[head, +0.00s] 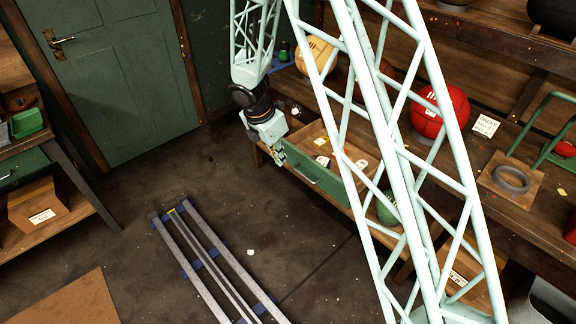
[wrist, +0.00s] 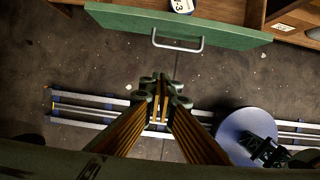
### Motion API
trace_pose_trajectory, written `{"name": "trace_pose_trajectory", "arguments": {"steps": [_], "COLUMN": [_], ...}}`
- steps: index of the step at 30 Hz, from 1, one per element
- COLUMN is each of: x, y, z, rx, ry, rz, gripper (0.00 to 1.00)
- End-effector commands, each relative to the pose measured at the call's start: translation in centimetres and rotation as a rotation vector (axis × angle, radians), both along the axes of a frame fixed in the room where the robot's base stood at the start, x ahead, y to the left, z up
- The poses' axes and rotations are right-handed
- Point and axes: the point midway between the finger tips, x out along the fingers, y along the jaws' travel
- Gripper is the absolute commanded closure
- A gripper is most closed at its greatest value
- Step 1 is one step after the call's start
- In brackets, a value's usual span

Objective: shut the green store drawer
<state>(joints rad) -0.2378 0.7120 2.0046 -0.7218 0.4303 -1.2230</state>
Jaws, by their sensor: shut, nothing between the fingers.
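The green-fronted drawer (head: 314,177) stands pulled out from under the right-hand workbench, its wooden inside showing with small labelled things in it. In the wrist view its green front (wrist: 225,32) spans the top, with a grey metal bar handle (wrist: 178,46) in the middle. My gripper (head: 279,157) is near the left end of the drawer front in the head view. In the wrist view my gripper (wrist: 161,88) is shut and empty, its fingertips on the outer side of the front and apart from the handle in the picture. My arm's lattice hides part of the drawer's right side.
The workbench holds a red ball (head: 440,110), a tan ball (head: 315,54) and a grey ring on a board (head: 510,180). Floor rails (head: 205,262) run in front. A left bench has another green drawer front (head: 22,168). Open floor lies left of the rails.

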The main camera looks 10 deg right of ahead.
Motion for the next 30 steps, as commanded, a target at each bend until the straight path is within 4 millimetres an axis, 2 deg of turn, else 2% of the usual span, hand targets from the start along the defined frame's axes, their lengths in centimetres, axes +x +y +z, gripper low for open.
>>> {"name": "trace_pose_trajectory", "arguments": {"steps": [8, 28, 30], "x": [0.2, 1.5, 2.1], "y": [-0.4, -2.5, -3.4], "z": [-1.7, -9.9, -9.7], "rx": [-0.001, -0.001, 0.000], "ry": [0.002, 0.002, -0.001], "rz": [-0.001, -0.001, -0.003], "gripper": [1.00, 1.00, 1.00]}}
